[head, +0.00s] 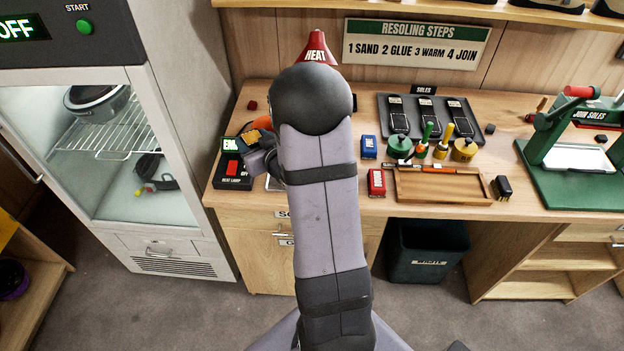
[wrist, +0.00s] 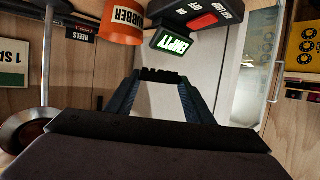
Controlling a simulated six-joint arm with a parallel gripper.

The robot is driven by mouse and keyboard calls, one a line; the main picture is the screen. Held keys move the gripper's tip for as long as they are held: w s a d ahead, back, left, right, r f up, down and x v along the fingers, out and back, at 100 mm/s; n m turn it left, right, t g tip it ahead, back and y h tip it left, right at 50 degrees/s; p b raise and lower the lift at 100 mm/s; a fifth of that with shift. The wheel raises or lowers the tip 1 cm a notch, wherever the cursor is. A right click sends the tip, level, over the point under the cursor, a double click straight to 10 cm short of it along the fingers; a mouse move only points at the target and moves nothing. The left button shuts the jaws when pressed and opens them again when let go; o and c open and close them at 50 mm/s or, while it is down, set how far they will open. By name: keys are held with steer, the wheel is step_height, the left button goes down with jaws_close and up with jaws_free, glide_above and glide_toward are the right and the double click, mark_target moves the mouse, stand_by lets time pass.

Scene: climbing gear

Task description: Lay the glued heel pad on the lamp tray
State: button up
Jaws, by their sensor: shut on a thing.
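My gripper (wrist: 160,80) shows in the wrist view with its two dark fingers closed in on a small black piece (wrist: 160,73), likely the heel pad. Glue on it cannot be made out. The piece is held beside the heat lamp's box, whose green display (wrist: 172,44) reads EMPTY. A pale surface lies behind the fingers; I cannot tell if it is the lamp tray. The held piece is hidden there.
The red lamp shade (head: 317,50) stands behind my arm. Glue pots, a wooden tray (head: 440,190) and a sole rack (head: 427,115) fill the middle bench. A glass-fronted cabinet (head: 100,150) stands at left.

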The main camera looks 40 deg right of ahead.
steer(key=s+d+f+m+g+h, duration=0.3)
steer(key=s+d+m+h, duration=0.4)
steer(key=s+d, duration=0.3)
steer(key=shift+s+d+g, duration=0.3)
steer(key=shift+s+g, duration=0.2)
steer(key=shift+s, duration=0.1)
steer(key=shift+f+p, duration=0.45)
steer(key=shift+f, duration=2.7)
steer(key=shift+f+p, duration=0.35)
steer(key=shift+f, duration=1.5)
